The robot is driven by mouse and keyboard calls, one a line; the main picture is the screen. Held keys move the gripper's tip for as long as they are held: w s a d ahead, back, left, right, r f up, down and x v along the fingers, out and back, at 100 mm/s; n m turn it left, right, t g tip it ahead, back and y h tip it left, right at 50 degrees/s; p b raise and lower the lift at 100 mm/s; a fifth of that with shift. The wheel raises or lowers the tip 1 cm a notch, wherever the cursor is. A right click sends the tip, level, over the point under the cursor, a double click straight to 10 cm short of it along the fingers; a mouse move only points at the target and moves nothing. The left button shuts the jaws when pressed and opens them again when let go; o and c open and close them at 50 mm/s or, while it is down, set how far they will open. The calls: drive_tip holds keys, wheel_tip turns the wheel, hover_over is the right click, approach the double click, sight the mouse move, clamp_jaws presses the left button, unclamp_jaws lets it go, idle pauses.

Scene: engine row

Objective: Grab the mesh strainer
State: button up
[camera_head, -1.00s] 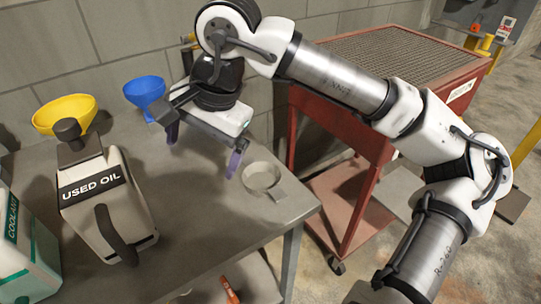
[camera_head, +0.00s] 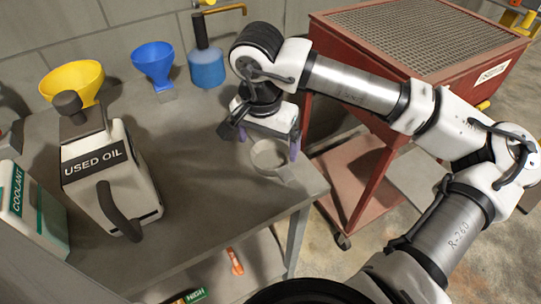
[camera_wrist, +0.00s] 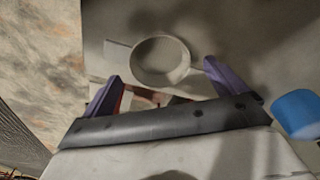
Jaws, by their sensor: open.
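The mesh strainer (camera_head: 270,160) is a small, round, pale grey bowl with a flat tab, near the right front corner of the grey workbench (camera_head: 215,205). In the wrist view the strainer (camera_wrist: 160,84) lies ahead of the jaws, its tab pointing left. My gripper (camera_head: 268,148) is open, with purple fingers on either side of the strainer in the head view. In the wrist view my gripper (camera_wrist: 162,72) has its right fingertip close to the strainer's rim; contact cannot be told. Nothing is held between the fingers.
A used oil jug (camera_head: 108,180), a coolant jug (camera_head: 35,215), a yellow funnel (camera_head: 72,84), a blue funnel (camera_head: 154,62) and a blue pump bottle (camera_head: 207,68) stand on the bench. A red grate-topped cart (camera_head: 350,105) stands right of it. The bench's front middle is clear.

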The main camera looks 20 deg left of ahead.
sight(271, 161)
drive_tip(key=shift+w+d+f+p, duration=0.1)
drive_tip(key=shift+w+f+p, duration=0.1)
drive_tip(key=shift+f, duration=0.55)
drive_tip(key=shift+w+a+f+p, duration=0.1)
drive_tip(key=shift+w+f+p, duration=0.05)
drive_tip(key=shift+f, duration=0.55)
drive_tip(key=shift+w+d+f+p, duration=0.1)
drive_tip(key=shift+w+f+p, duration=0.1)
drive_tip(key=shift+f, duration=0.55)
drive_tip(key=shift+c, duration=0.2)
drive_tip(key=c, duration=1)
